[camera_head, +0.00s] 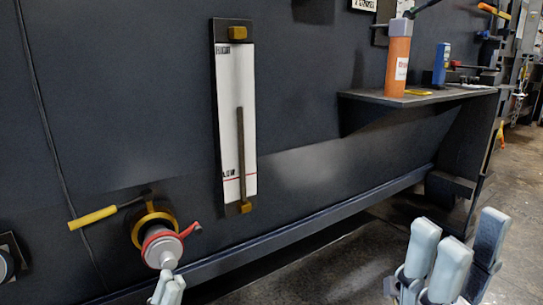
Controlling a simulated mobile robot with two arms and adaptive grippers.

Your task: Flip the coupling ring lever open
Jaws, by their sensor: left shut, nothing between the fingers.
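The coupling sits low on the dark wall at the lower left. It has a brass collar (143,222), a red coupling ring (151,240) and a light grey cylindrical end (163,254). The ring's red lever (191,229) sticks out to the right of the ring. My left gripper (169,279) is at the bottom edge, just below the grey end. Its fingers are together and hold nothing; I cannot tell whether they touch the coupling. My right gripper (454,250) is at the lower right, far from the coupling, with its fingers apart and nothing seen between them.
A yellow-handled valve lever (93,218) reaches left from above the coupling. A level gauge (237,120) is on the wall to the right. A shelf (415,97) holds an orange cylinder (398,66) and a blue item (441,64). A ledge (300,228) runs along the wall's base.

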